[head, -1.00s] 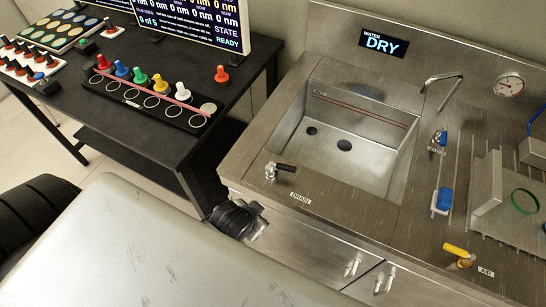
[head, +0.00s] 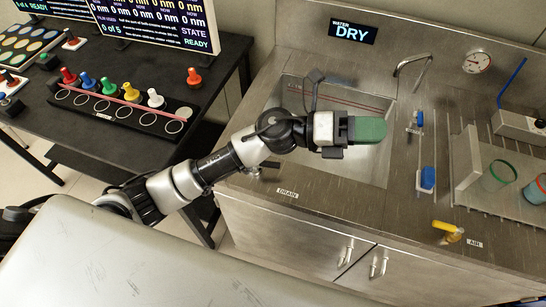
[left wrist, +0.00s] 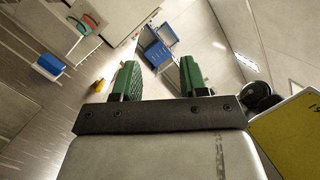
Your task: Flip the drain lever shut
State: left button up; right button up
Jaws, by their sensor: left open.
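The drain lever (head: 268,164) has a black handle on a metal base and sits on the sink's front ledge. It is partly hidden by my left arm in the head view. The DRAIN label (head: 288,193) is to its right. My left gripper (head: 368,130) has green fingers and is held over the basin, to the right of the lever and apart from it. In the left wrist view the two green fingers (left wrist: 160,80) are spread with nothing between them. The lever cannot be made out in the wrist view. My right gripper is not seen.
The sink basin (head: 375,168) lies under my left arm. Blue-handled (head: 428,178) and yellow-handled (head: 447,227) valves stand to the right, with beakers (head: 498,176) beyond. A black table (head: 110,170) with coloured pegs is at the left. The DRY display (head: 353,32) is behind.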

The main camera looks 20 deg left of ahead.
pick_arm(q)
notch_tip(320, 180, down, 5)
jog(key=s+m+g+y, duration=0.1)
jog(key=m+g+y, duration=0.5)
jog(key=m, duration=0.2)
jog(key=m+y, duration=0.3)
jog(key=y, duration=1.1)
send_near(273, 163)
jog(key=p+x, duration=0.2)
jog(key=x, duration=0.5)
jog(key=shift+s+f+p, duration=0.1)
jog(key=shift+f+p, duration=0.2)
jog(key=shift+p, duration=0.05)
jog(key=shift+s+f, duration=0.1)
jog(key=shift+f, duration=0.55)
